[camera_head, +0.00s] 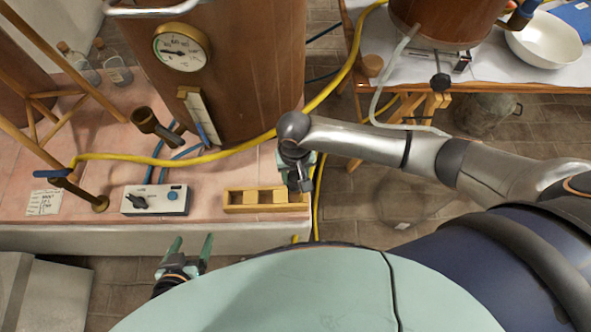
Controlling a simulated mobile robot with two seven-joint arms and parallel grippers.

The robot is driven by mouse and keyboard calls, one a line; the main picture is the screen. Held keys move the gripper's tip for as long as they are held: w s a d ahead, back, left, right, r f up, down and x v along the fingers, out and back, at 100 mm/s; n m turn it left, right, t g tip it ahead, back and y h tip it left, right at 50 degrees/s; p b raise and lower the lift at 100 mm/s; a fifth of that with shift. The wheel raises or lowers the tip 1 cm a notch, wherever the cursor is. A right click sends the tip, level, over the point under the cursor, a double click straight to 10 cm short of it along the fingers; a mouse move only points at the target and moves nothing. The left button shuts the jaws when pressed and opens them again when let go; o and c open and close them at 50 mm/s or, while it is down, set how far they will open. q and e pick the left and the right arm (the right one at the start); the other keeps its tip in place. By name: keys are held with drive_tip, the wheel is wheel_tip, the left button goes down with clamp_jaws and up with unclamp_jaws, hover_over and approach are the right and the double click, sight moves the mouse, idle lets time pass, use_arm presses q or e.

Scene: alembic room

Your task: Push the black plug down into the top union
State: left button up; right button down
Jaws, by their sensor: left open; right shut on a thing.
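My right gripper (299,182) points down at the right end of a wooden rack (240,208) with open compartments. It is shut on a small dark thing, mostly hidden by the gripper and wrist; I cannot tell for sure that it is the black plug. My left gripper (193,248) is open and empty in front of the tiled ledge, near my body.
A control box (156,200) with a black knob sits left of the rack. A yellow hose (235,150) crosses the ledge behind the rack. A white bowl (545,40) is at upper right.

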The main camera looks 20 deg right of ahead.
sight(295, 189)
drive_tip(key=shift+d+f+b, duration=0.1)
drive_tip(key=shift+f+b, duration=2.3)
drive_tip(key=shift+b, duration=0.55)
drive_tip(key=shift+r, duration=0.1)
drive_tip(key=shift+p, duration=0.65)
drive_tip(key=shift+f+b, duration=0.45)
drive_tip(key=shift+f, duration=1.3)
drive_tip(key=shift+f, duration=0.35)
idle(1.1)
drive_tip(key=shift+f+p, duration=0.15)
drive_tip(key=shift+p, duration=0.3)
idle(0.6)
